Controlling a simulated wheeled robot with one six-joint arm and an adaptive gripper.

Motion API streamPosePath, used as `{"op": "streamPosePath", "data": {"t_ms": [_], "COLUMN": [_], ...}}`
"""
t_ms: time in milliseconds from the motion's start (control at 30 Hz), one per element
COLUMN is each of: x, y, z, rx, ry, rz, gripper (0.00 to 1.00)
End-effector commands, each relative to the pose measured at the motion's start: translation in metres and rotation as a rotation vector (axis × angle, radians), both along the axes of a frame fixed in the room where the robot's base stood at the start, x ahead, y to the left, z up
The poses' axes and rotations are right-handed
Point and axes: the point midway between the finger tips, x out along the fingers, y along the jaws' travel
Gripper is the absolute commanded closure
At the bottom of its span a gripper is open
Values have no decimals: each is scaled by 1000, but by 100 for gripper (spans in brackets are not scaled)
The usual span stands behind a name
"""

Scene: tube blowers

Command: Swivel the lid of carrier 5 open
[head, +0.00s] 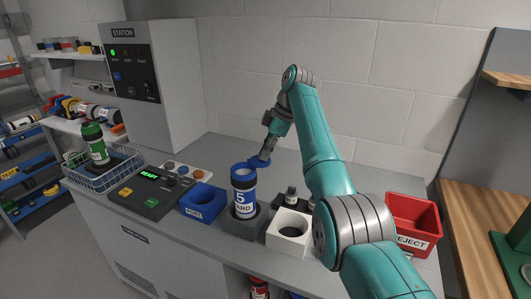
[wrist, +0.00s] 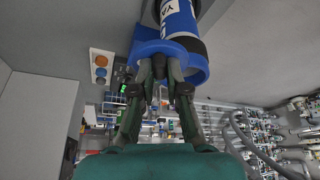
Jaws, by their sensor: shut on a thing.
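Carrier 5 (head: 244,199) stands upright in a dark grey block (head: 245,224) on the counter. It has a white band with a blue 5 and a blue collar around its top. Its blue lid (head: 257,162) sticks out beside the mouth, up and to the right, so the top looks at least partly uncovered. My gripper (head: 265,155) is shut on the lid. In the wrist view, my fingertips (wrist: 162,70) pinch the blue lid (wrist: 153,47) beside the carrier (wrist: 179,18). The fingers hide part of the lid there.
A red reject bin (head: 412,222) is at the right. A wire basket (head: 105,172) holds a green-topped carrier (head: 95,143).

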Motion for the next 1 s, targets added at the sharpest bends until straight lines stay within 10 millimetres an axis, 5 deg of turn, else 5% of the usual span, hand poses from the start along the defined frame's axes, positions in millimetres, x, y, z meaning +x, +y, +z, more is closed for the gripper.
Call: {"op": "streamPosePath", "data": {"t_ms": [667,700,800,1000], "x": [2,2,2,2], "y": [0,0,0,0], "z": [0,0,0,0], "rx": [-1,-1,-1,0], "ry": [0,0,0,0], "rz": [42,42,42,42], "gripper": [100,81,60,60]}}
